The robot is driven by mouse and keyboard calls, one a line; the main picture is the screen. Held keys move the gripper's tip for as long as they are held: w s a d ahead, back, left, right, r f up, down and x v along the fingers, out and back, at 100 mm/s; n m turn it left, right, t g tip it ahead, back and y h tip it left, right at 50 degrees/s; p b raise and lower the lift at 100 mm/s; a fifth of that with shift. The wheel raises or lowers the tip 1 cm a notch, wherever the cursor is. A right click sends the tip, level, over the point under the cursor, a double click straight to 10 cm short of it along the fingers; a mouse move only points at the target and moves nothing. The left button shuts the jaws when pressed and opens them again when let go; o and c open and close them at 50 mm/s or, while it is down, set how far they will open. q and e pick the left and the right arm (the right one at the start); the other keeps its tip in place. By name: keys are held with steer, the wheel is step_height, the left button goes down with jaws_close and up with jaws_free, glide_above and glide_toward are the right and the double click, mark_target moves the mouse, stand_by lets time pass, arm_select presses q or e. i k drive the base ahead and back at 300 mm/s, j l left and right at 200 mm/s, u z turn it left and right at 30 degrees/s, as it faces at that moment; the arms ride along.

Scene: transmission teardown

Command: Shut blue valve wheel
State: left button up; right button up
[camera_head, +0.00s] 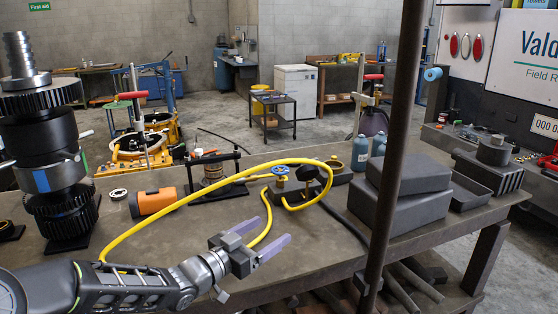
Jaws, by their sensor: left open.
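The blue valve wheel (280,171) sits on top of a small valve body on the bench, right of the middle. A yellow hose (190,198) arcs over the bench around the valve. My left gripper (275,227) is in front of the valve, on the near side, apart from the wheel. Its two purple-grey fingers are spread with nothing between them, pointing to the upper right. My right gripper is not in the picture. Whether the valve is open or shut cannot be told.
A tall dark gear stack (55,140) stands at the left. An orange cylinder (153,202) lies behind my left arm. Grey boxes (402,205) sit right of the valve. A dark vertical post (397,150) crosses the view in front of them. Bare bench (310,235) lies right of the gripper.

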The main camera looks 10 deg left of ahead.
mark_target(281, 172)
steer(key=i+j, duration=0.2)
steer(key=i, duration=0.25)
steer(key=i+j, duration=0.2)
steer(key=i, duration=0.25)
